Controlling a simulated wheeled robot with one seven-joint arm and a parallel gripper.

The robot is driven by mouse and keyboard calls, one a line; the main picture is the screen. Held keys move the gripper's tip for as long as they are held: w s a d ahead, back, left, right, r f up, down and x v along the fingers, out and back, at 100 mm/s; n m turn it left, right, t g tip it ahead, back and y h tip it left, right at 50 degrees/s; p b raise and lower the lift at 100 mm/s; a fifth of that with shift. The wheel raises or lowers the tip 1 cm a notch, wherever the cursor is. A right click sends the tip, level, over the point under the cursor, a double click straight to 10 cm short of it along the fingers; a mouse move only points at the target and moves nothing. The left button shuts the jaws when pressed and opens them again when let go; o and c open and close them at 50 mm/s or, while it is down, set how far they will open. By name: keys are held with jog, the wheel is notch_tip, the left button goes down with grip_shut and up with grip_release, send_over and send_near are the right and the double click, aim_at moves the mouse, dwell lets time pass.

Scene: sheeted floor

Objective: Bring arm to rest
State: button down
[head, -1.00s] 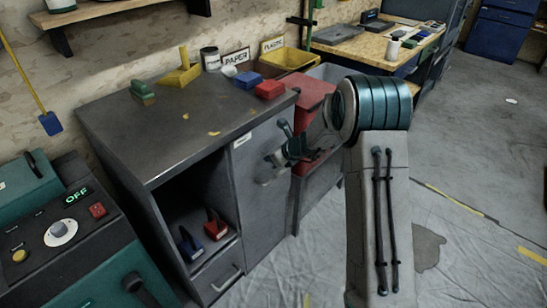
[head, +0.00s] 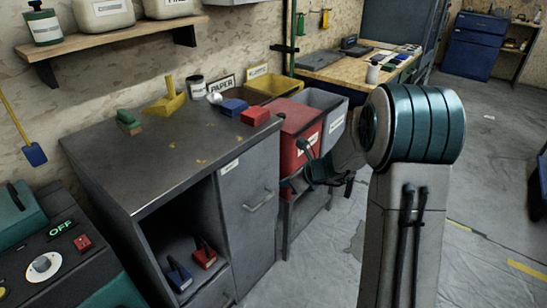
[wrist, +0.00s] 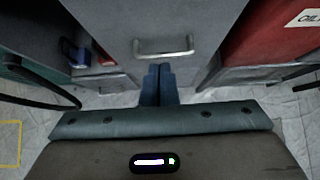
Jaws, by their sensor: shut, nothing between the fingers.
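My arm stands at the right of the head view, with its teal elbow raised and the forearm reaching left toward the red bin. My gripper (wrist: 159,84) shows in the wrist view with its two blue fingers together and nothing between them. It points at the front of the grey cabinet (wrist: 120,20), below the metal handle (wrist: 163,46). In the head view the fingers are hard to make out, and the wrist is in front of the red bin (head: 292,122).
A teal machine (head: 35,250) is at the lower left. A workbench (head: 345,66) stands behind. The floor at right is open.

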jog(key=s+a+r+n+g+h+p, duration=0.1)
jog(key=s+a+r+n+g+p, duration=0.15)
jog(key=s+r+n+p, duration=0.8)
jog(key=s+d+r+n+h+p, duration=0.1)
jog(key=s+d+r+n+h, duration=0.2)
jog(key=s+r+n, duration=0.3)
jog(key=s+d+r+n+g+h+p, duration=0.1)
jog(key=s+r+n, duration=0.6)
jog(key=s, duration=0.8)
jog(key=d+n+h+p, duration=0.1)
jog(key=d+n+h, duration=0.1)
jog(key=d+n, duration=0.1)
jog(key=shift+d+r+p, duration=0.15)
jog(key=shift+d+p, duration=0.05)
jog(key=shift+p, duration=0.1)
